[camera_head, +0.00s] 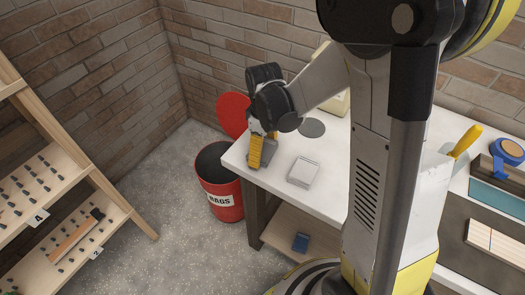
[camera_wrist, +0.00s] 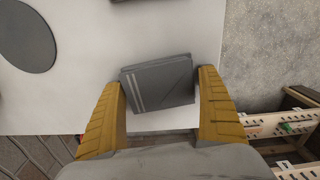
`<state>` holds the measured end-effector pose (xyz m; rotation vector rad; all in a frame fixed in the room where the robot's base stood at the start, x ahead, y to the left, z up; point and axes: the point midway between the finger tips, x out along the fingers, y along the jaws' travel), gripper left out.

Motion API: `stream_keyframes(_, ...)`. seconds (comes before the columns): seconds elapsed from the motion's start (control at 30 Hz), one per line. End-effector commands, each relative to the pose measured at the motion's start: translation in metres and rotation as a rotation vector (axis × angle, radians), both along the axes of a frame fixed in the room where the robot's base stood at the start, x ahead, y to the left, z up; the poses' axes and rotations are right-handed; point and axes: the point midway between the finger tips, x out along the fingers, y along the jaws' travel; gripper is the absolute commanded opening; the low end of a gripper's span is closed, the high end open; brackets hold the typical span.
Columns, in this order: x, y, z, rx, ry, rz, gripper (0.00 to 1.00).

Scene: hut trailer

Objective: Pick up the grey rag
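The grey rag (camera_wrist: 158,83) is a folded, flat square with pale stripes near one side. It lies on the white tabletop close to the table's edge. In the head view the rag (camera_head: 270,154) is partly hidden behind my gripper (camera_head: 258,150) at the table's left corner. In the wrist view my gripper's yellow fingers (camera_wrist: 161,80) are spread apart, one on each side of the rag. The right finger looks close to the rag's edge. I cannot tell whether either finger touches it or how high the fingers are above the table.
A red bin labelled for rags (camera_head: 219,187) stands on the floor left of the white table (camera_head: 335,160), with a round red lid (camera_head: 232,114) behind it. A light grey square item (camera_head: 303,172) and a dark grey disc (camera_head: 311,127) lie nearby. A wooden shelf (camera_head: 110,200) stands left.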

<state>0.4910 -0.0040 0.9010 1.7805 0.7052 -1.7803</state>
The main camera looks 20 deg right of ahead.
Motion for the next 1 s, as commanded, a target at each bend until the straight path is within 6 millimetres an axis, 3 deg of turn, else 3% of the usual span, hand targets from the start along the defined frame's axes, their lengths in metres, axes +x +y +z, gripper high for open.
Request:
stream_keyframes(0.03, 0.0, 0.0, 0.0, 0.0, 0.0, 0.0, 0.69)
stream_keyframes(0.1, 0.0, 0.0, 0.0, 0.0, 0.0, 0.0, 0.57)
stream_keyframes(0.57, 0.0, 0.0, 0.005, 0.0, 0.0, 0.0, 0.56)
stream_keyframes(0.83, 0.0, 0.0, 0.046, 0.0, 0.0, 0.0, 0.56)
stream_keyframes(1.0, -0.02, -0.033, 0.067, 0.0, 0.0, -0.006, 0.56)
